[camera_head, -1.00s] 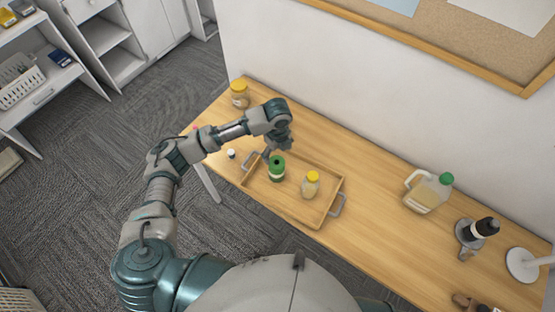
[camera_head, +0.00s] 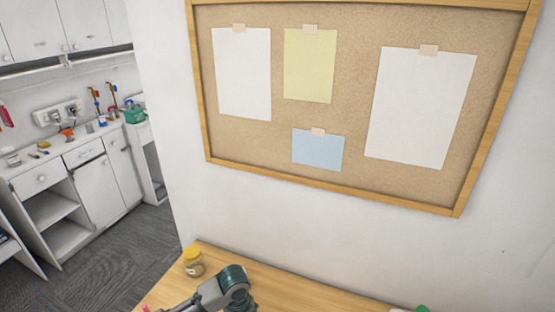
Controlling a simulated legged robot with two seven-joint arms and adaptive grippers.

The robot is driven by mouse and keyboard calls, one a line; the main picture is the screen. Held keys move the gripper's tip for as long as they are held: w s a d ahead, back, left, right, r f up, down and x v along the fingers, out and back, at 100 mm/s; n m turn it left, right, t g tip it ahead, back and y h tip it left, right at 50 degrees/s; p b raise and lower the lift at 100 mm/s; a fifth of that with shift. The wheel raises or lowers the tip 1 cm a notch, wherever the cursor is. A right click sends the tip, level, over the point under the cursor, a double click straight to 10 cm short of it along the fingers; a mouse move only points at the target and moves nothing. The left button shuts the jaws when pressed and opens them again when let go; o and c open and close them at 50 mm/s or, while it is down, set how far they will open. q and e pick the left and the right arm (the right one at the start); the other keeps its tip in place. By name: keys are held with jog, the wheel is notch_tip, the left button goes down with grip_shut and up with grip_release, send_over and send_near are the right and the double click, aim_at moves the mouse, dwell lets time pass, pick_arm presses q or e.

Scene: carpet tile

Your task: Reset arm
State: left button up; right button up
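Part of my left arm (camera_head: 228,288) shows at the bottom of the head view, over the wooden table (camera_head: 285,288). Its gripper is below the picture edge and hidden. My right arm and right gripper are not in view. A jar with a yellow lid (camera_head: 193,262) stands at the table's far left corner, a little left of my arm. A bit of a green cap (camera_head: 422,309) shows at the bottom edge on the right.
A cork board (camera_head: 355,125) with several taped papers hangs on the white wall behind the table. At the left are white cabinets (camera_head: 100,185) with a cluttered counter. Grey carpet (camera_head: 120,250) lies open between the cabinets and the table.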

pick_arm(q)
jog(key=s+d+f+n+t+h, duration=0.2)
jog(key=s+d+f+n+h, duration=0.3)
jog(key=s+f+n, duration=0.5)
jog(key=s+a+f+n+t+y, duration=0.1)
jog(key=s+a+f+n+y, duration=0.2)
jog(key=s+a+n, duration=0.35)
jog(key=s+a+f+n+y, duration=0.2)
jog(key=s+a+n, duration=0.4)
jog(key=s+a, duration=0.2)
notch_tip(320, 180, down, 26)
jog(key=s+g, duration=0.1)
jog(key=s, duration=0.1)
jog(key=s+a+f+g, duration=0.1)
jog(key=s+a+f, duration=0.1)
jog(key=s+f, duration=1.4)
jog(key=shift+s+a+f, duration=0.25)
jog(key=shift+s+a, duration=0.1)
jog(key=shift+s, duration=0.35)
